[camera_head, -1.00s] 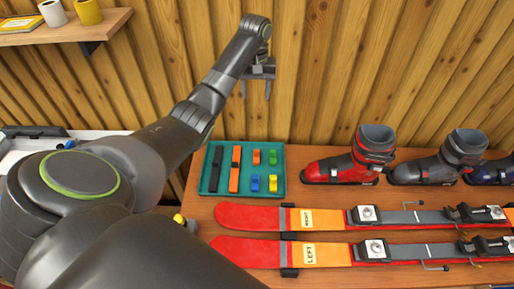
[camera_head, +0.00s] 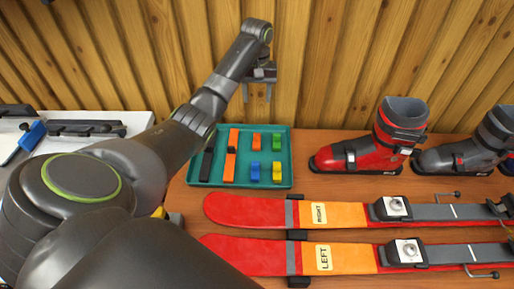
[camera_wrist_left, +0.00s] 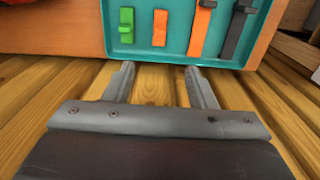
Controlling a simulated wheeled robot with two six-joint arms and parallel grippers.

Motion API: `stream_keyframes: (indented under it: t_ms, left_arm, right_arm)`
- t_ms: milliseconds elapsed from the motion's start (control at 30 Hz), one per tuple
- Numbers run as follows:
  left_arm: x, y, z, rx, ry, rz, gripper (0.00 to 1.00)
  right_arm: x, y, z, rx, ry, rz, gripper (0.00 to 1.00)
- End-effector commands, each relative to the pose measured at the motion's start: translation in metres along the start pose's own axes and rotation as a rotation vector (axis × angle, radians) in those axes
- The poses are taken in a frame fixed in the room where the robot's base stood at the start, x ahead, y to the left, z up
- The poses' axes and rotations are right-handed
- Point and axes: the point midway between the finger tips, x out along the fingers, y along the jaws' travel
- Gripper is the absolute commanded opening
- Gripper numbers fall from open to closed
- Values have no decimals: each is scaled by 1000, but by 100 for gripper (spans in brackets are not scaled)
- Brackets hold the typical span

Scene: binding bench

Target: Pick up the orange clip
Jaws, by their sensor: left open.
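The small orange clip (camera_head: 256,142) lies in the teal tray (camera_head: 287,180), between a long orange strap (camera_head: 231,141) and a green clip (camera_head: 276,142). In the left wrist view the orange clip (camera_wrist_left: 160,28) shows near the top, between the green clip (camera_wrist_left: 127,24) and the orange strap (camera_wrist_left: 202,28). My left gripper (camera_head: 257,96) is open and empty, fingers pointing down, above and behind the tray near the wooden wall. Its spread fingers also show in the left wrist view (camera_wrist_left: 159,75), apart from the clip. My right gripper is out of view.
A black strap (camera_head: 207,160), a blue clip (camera_head: 255,172) and a yellow clip (camera_head: 277,173) share the tray. Red skis (camera_head: 245,210) lie in front on the bench. A red boot (camera_head: 365,152) stands right of the tray. The slatted wall (camera_head: 320,70) is close behind.

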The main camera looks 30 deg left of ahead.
Motion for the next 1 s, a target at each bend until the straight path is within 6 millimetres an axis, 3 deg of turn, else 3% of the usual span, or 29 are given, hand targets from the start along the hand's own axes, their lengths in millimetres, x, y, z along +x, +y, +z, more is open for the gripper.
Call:
stream_keyframes:
  t_ms: [567,800,1000]
  left_arm:
    - [59,0,0,0,0,0,51]
    - [104,0,1,0,-4,-1,51]
    - [124,0,0,0,-1,0,51]
  right_arm:
    - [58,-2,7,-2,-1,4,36]
    - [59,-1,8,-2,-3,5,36]
    - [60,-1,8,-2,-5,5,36]
